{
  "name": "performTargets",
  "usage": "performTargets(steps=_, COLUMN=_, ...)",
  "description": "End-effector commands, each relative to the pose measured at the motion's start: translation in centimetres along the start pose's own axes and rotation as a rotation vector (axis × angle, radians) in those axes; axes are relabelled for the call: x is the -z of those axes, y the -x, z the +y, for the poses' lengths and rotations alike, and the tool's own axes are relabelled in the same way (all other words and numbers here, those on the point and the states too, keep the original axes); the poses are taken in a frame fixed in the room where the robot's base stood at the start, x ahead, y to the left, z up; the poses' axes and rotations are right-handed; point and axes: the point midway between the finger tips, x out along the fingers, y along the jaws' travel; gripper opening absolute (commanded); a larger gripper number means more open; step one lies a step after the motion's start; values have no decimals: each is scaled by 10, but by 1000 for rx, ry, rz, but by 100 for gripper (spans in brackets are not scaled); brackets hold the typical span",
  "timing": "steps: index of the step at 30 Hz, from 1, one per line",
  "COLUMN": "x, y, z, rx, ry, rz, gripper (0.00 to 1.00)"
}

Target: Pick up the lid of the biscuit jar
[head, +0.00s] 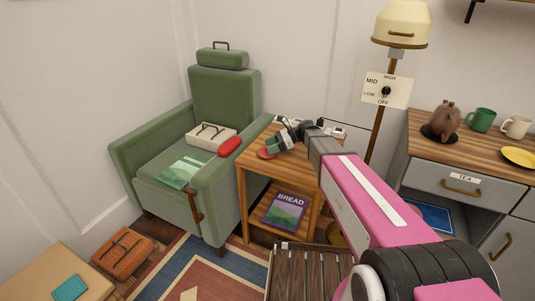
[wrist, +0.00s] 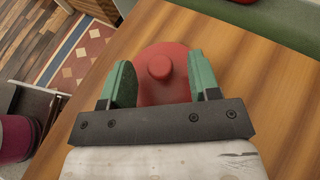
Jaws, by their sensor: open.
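The lid is a round red disc (wrist: 163,88) with a round knob on top, lying on the wooden side table (wrist: 262,90). In the head view the red disc (head: 265,154) shows low at the table's left edge, and I cannot make out a jar under it. My gripper (wrist: 161,62) is open, with one green finger on each side of the lid's knob. Whether the fingers touch the lid I cannot tell. In the head view my gripper (head: 279,143) is over the side table (head: 254,166), partly hiding its top.
A book marked BREAD (head: 285,211) lies on the lower shelf. A lamp (head: 400,27) and a counter with mugs (head: 481,120) are at the right.

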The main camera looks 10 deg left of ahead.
Motion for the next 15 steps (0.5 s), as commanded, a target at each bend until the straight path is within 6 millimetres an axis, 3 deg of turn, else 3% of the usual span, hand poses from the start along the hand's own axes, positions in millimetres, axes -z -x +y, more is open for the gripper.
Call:
performTargets(steps=3, x=0, y=0, z=0, rx=0, ry=0, rz=0, gripper=53)
performTargets(steps=8, x=0, y=0, z=0, rx=0, ry=0, rz=0, gripper=2)
performTargets(steps=15, x=0, y=1, z=0, rx=0, ry=0, rz=0, gripper=0)
